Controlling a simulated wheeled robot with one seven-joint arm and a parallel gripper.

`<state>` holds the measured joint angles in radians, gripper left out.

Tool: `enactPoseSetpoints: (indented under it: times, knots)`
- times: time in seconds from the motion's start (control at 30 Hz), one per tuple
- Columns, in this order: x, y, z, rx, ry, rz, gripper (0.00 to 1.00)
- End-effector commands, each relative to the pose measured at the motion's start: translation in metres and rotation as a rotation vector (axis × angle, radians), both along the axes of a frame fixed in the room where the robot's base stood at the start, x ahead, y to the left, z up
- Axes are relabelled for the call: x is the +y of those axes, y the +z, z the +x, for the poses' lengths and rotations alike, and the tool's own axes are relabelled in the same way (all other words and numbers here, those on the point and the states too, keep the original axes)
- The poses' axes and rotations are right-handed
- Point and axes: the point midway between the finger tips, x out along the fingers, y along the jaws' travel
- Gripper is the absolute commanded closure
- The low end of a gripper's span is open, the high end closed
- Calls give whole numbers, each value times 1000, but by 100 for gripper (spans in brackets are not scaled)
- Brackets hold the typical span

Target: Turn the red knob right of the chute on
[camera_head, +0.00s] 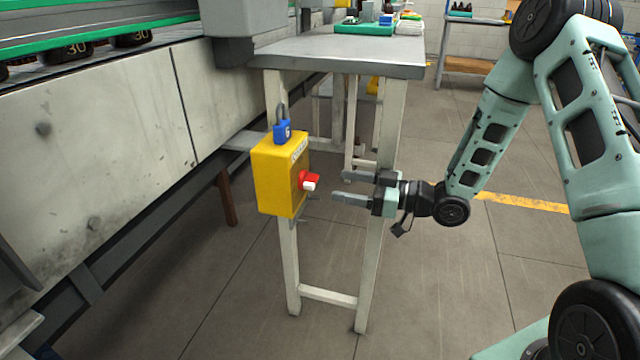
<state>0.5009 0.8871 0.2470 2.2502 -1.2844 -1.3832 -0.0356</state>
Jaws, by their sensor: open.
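The red knob (310,178) with a white tip sits on the right-facing side of a yellow box (267,180). A blue padlock (283,131) stands at the top of the box. My gripper (342,187) is open and empty, to the right of the knob, its two fingers pointing left at it. A small gap shows between the fingertips and the knob. The exact on or off marking of the knob is too small to read.
The box is mounted at a leg of a grey-topped table (340,52). A conveyor (110,120) with dark bottles (75,50) runs along the left. A green tray (364,28) lies on the table. Open floor (440,290) lies at the lower right.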

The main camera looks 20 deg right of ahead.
Motion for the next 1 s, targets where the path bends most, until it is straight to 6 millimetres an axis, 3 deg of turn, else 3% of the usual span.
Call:
enactPoseSetpoints:
  times: [0.1,0.3,0.77,0.93,1.0]
  knots:
    - [21,-1,14,-1,3,0,33]
    - [44,-1,32,-1,2,-1,33]
    - [55,0,40,1,-1,-1,33]
    - [55,0,40,1,0,-1,74]
    - [54,0,40,1,0,-1,78]
